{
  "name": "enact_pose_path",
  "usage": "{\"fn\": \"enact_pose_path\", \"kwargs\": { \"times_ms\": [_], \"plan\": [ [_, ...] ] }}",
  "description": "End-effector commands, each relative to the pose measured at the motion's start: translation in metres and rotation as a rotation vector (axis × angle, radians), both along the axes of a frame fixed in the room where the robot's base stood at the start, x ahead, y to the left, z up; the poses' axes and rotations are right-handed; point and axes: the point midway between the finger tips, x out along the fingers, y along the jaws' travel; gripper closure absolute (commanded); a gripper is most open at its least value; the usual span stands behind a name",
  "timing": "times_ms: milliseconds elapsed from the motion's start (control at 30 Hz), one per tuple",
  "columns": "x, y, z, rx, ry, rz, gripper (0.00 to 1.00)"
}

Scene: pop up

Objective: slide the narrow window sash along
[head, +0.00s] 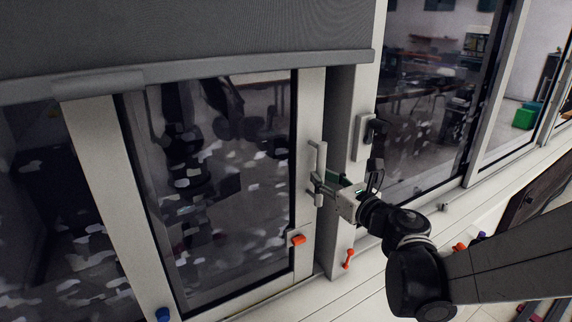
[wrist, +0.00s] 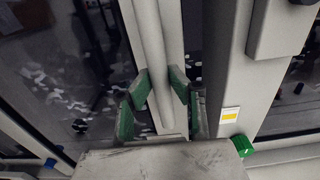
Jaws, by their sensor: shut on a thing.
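The narrow window sash (head: 309,110) is a pale-framed pane of dark, reflective glass, left of centre in the head view. A light vertical bar handle (head: 319,158) stands on its right stile. My gripper (head: 322,186) reaches it from the right and is at the handle's lower part. In the wrist view, the green finger pads of my gripper (wrist: 160,88) are on either side of the vertical bar handle (wrist: 152,40), shut on it. The exact contact is partly hidden by the fingers.
A grey blind (head: 190,35) covers the window's top. A frame post (head: 340,120) stands close right of the sash. Small orange (head: 298,240) and blue (head: 162,314) pieces sit on the lower frame. Another window with a dark latch (head: 374,132) lies right.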

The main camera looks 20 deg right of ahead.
Motion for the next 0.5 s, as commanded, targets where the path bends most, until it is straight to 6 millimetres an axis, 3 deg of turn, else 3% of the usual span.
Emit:
{"fn": "enact_pose_path", "kwargs": {
  "times_ms": [500],
  "plan": [
    [0.009,-0.031,0.000,0.000,0.000,-0.003,1.00]
  ]
}}
